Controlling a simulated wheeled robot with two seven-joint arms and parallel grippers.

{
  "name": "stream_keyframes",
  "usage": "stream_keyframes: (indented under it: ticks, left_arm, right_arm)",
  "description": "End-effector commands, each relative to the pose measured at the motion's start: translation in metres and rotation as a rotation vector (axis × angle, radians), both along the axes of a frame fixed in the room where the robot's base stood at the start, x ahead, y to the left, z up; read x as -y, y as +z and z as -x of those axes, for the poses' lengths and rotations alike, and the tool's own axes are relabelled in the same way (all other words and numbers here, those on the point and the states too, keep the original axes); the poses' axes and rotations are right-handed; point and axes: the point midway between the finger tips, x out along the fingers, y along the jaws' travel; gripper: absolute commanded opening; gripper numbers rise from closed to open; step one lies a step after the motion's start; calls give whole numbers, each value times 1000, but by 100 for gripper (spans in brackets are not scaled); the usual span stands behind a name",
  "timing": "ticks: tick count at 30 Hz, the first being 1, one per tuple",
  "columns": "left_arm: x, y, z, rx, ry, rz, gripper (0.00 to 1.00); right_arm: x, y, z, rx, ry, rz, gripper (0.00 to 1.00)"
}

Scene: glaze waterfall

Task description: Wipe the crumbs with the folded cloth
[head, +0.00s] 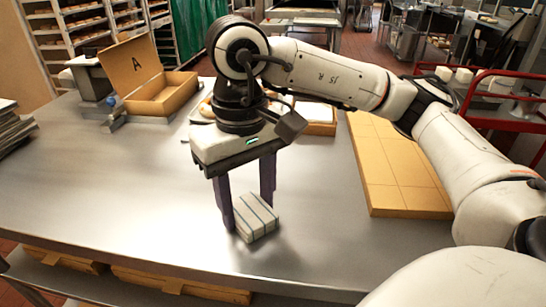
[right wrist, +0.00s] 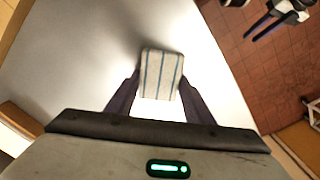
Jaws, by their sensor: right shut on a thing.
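The folded cloth (head: 257,218) is a small pale block with dark stripes. It shows in the right wrist view (right wrist: 160,74) between the fingertips. My right gripper (head: 246,208) points down over the steel table (head: 130,195) and is shut on the cloth. The cloth is at or just above the table top; I cannot tell if it touches. My left gripper (right wrist: 258,30) shows only at the top right of the right wrist view, over the floor, with its dark fingers apart and empty. I can make out no crumbs.
An open cardboard box marked A (head: 165,98) stands at the back left. Partly hidden boxes (head: 318,122) stand behind my right arm. A flat tan board (head: 395,170) lies at the right. A stack of trays (head: 12,130) is at the left edge. The front left of the table is clear.

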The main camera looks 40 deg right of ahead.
Motion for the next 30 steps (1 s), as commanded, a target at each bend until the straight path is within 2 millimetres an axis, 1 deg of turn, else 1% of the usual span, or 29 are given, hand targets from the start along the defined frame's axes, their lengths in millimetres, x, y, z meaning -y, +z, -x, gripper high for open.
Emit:
stream_keyframes:
  ticks: [2,7,9,11,16,20,25,30]
  left_arm:
    - [1,-2,-1,4,0,2,31]
    - [1,-4,-1,3,0,4,31]
    - [1,3,-1,0,0,3,31]
    - [1,7,-1,2,1,4,31]
    - [0,14,-2,2,3,3,31]
    - [-2,15,1,-4,7,3,31]
    - [-4,25,1,-4,14,4,31]
    - [-9,29,4,-12,20,-2,31]
  right_arm:
    - [4,-2,1,-2,2,2,27]
    - [11,0,3,0,7,1,27]
    - [10,11,2,1,7,0,27]
    - [10,27,3,4,8,-1,27]
    - [12,39,4,1,4,1,27]
    - [12,51,4,0,2,0,27]
    - [14,68,5,0,-1,0,27]
    - [14,80,6,0,-3,0,27]
